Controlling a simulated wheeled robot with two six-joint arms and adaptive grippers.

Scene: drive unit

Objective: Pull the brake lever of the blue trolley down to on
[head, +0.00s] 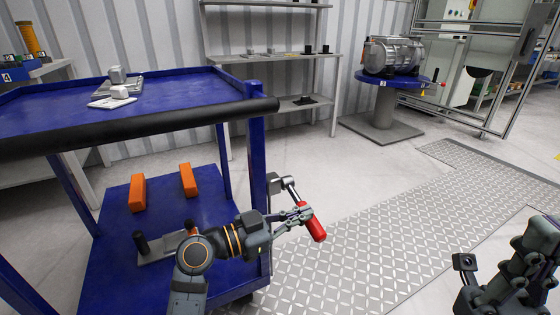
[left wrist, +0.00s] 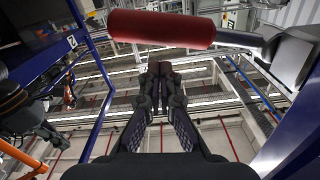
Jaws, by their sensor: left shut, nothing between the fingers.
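The blue trolley (head: 190,101) stands at the left in the head view. Its brake lever, a metal arm (head: 291,188) with a red grip (head: 317,230), is on the right corner post and slants down to the right. The red grip (left wrist: 160,28) also crosses the top of the left wrist view. My left gripper (head: 304,212) is shut and empty, its tips beside the upper end of the grip; contact is unclear. In the left wrist view its closed fingers (left wrist: 160,75) point at a spot just below the grip. My right gripper (head: 466,267) is at the bottom right, its jaws unclear.
Orange blocks (head: 138,192) lie on the trolley's lower shelf and pale parts (head: 117,92) on its top. Behind are a shelf rack (head: 285,58) and a round blue-topped stand (head: 383,118) with a metal drum. The tread-plate floor (head: 360,250) right of the lever is clear.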

